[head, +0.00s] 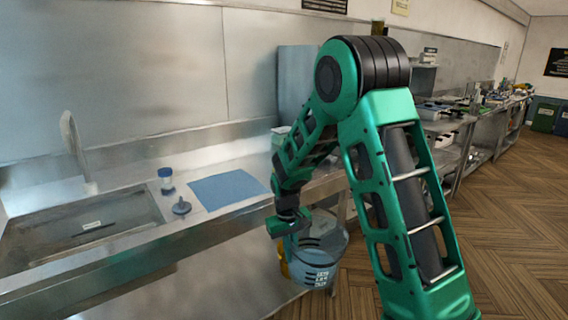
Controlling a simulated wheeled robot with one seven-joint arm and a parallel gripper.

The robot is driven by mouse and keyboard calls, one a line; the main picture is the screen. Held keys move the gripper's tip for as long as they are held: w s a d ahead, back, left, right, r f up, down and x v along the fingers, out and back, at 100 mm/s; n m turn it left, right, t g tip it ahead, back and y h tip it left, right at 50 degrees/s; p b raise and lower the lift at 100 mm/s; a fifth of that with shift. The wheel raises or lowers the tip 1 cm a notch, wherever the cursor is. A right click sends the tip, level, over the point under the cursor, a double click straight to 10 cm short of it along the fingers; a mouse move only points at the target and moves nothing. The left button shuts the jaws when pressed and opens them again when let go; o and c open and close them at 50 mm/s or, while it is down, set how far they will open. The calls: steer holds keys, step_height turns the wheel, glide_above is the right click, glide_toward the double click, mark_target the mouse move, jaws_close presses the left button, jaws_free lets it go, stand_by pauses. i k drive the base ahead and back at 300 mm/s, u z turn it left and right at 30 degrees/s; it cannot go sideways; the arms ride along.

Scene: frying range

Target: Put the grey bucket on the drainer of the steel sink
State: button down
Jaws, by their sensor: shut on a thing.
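The grey bucket (314,270) hangs from my gripper (300,238) in front of the steel counter, beside the counter's front edge and below its top. It looks roughly upright, with dark lettering on its side. My gripper is shut on it near its top; the exact grip is partly hidden by the arm. The steel sink (20,235) is at the left, with a basin and a tall tap (75,148). Its drainer (205,214) is the flat steel to the right of the basin.
A blue cloth or mat (229,189) lies flat on the drainer. A small jar with a blue lid (166,180) and a dark plug-like object (181,207) stand between it and the basin. Something yellow (284,268) shows behind the bucket. Wooden floor (510,215) is clear at right.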

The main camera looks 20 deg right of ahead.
mark_target(264, 164)
steer(key=u, duration=0.15)
steer(key=i, duration=0.1)
steer(key=z, duration=2.55)
steer(key=i, duration=1.85)
steer(key=u, duration=2.05)
